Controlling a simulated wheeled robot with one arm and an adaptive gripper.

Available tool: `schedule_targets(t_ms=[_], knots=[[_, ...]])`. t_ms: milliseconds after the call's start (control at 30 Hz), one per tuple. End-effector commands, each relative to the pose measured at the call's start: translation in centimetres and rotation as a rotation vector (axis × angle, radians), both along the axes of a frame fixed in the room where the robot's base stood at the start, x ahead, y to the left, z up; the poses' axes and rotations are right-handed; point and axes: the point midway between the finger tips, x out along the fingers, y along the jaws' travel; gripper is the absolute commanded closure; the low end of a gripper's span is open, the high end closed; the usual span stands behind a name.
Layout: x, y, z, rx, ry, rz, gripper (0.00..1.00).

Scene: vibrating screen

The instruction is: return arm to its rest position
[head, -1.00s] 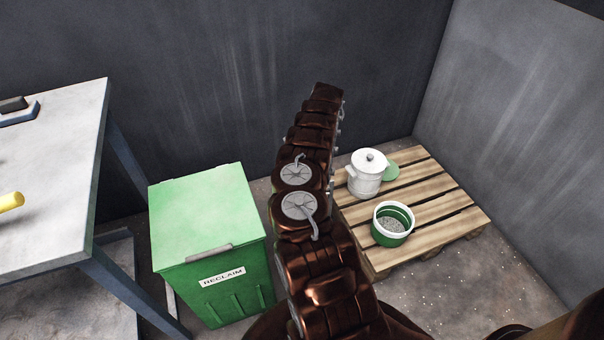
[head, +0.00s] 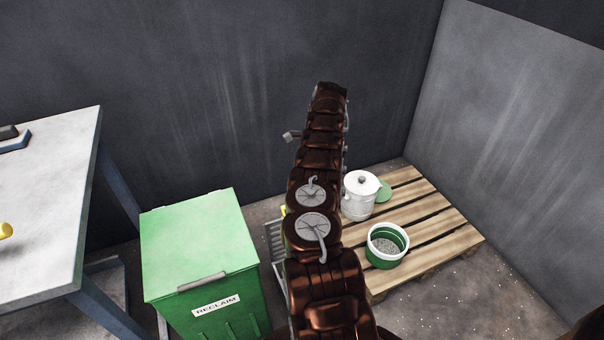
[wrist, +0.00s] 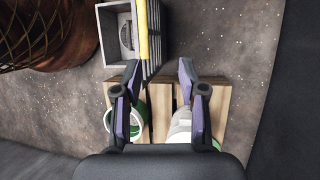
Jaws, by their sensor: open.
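My arm rises through the middle of the head view and hides what is behind it. My gripper (wrist: 160,78) shows in the wrist view, its two purple-padded fingers spread apart with nothing between them. It points down over the wooden pallet (wrist: 158,122). In the head view only a small grey part, perhaps of the gripper, sticks out left of the arm's upper end.
The pallet (head: 445,218) carries a white lidded pot (head: 359,197) and a green-and-white tub (head: 385,247) of grey grains. A green RECLAIM bin (head: 200,245) and a table (head: 45,210) stand left. A grey crate (wrist: 117,35) lies beside the pallet. Walls close the back and right.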

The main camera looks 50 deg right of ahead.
Motion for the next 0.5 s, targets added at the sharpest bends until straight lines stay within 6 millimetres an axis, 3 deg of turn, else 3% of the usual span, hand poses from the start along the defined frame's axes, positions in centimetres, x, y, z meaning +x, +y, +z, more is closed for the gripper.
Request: schedule_targets(t_ms=[500], knots=[[-0.03, -0.19, 0.45, -0.001, 0.002, 0.001, 0.59]])
